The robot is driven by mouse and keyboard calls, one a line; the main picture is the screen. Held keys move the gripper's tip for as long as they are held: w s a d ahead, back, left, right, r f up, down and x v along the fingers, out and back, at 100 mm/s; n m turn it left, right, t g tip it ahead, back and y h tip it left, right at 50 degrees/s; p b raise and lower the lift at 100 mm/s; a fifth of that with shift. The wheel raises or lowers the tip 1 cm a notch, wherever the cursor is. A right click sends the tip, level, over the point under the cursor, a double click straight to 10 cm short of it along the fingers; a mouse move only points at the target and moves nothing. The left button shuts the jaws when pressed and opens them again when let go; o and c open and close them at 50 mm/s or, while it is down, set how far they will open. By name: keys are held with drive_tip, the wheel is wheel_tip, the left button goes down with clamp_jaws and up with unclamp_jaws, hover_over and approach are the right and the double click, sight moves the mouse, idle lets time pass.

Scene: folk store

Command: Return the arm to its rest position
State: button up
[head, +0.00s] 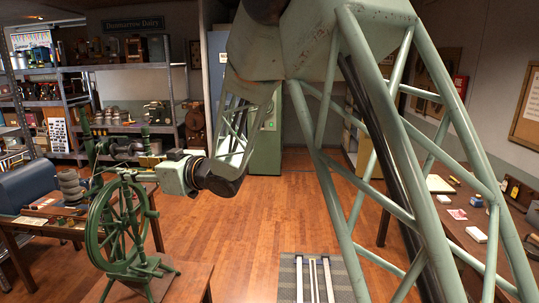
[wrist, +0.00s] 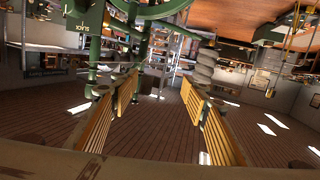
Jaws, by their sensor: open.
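My arm (head: 240,105) reaches down and left across the head view, bent at its elbow, with its wrist (head: 190,175) out over the left side. My gripper (wrist: 160,98) is open in the wrist view, its two slatted yellow fingers apart with nothing between them. In the head view its fingers partly blend with the green spinning wheel (head: 112,228) behind or beside them. The wheel also fills the upper left of the wrist view (wrist: 92,35). I cannot tell whether gripper and wheel touch.
A stack of grey discs (head: 72,185) and a blue cylinder (head: 27,185) are on the left table. Shelving (head: 120,68) lines the back wall. A long table (head: 460,225) with small items is at right. Open wooden floor (head: 250,235) lies between.

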drive_tip(key=w+d+r+m+t+h, duration=0.1)
drive_tip(key=d+r+m+t+h, duration=0.1)
drive_tip(key=d, duration=0.6)
drive_tip(key=w+d+r+m+t+h+b, duration=0.1)
drive_tip(key=w+d+r+h, duration=0.1)
drive_tip(key=d, duration=0.5)
drive_tip(key=w+d+r+m+t+h, duration=0.1)
drive_tip(key=d+m+t+h, duration=0.15)
drive_tip(key=d, duration=0.55)
drive_tip(key=s+d+m+g+h+b, duration=0.1)
drive_tip(key=s+d+m+h, duration=0.3)
drive_tip(key=d, duration=0.7)
drive_tip(key=s+d+n+h, duration=0.15)
drive_tip(key=s+d, duration=0.35)
drive_tip(key=d, duration=0.6)
drive_tip(key=s+d+f+m+g+h+b, duration=0.1)
drive_tip(key=s+d+f+m+g+h, duration=0.1)
drive_tip(key=s+d, duration=0.65)
drive_tip(key=s+d+f+m+g+h, duration=0.15)
drive_tip(key=s+d, duration=0.45)
drive_tip(key=s, duration=0.6)
drive_tip(key=s+d+f+m+g, duration=0.1)
drive_tip(key=s+f, duration=0.2)
drive_tip(key=s, duration=0.9)
drive_tip(key=s+d+f+m+g+b, duration=0.1)
drive_tip(key=s+f+g, duration=0.1)
drive_tip(key=s, duration=0.9)
drive_tip(key=shift+s+d+f+m, duration=0.15)
drive_tip(key=shift+s+f+m, duration=0.2)
drive_tip(key=shift+f, duration=0.1)
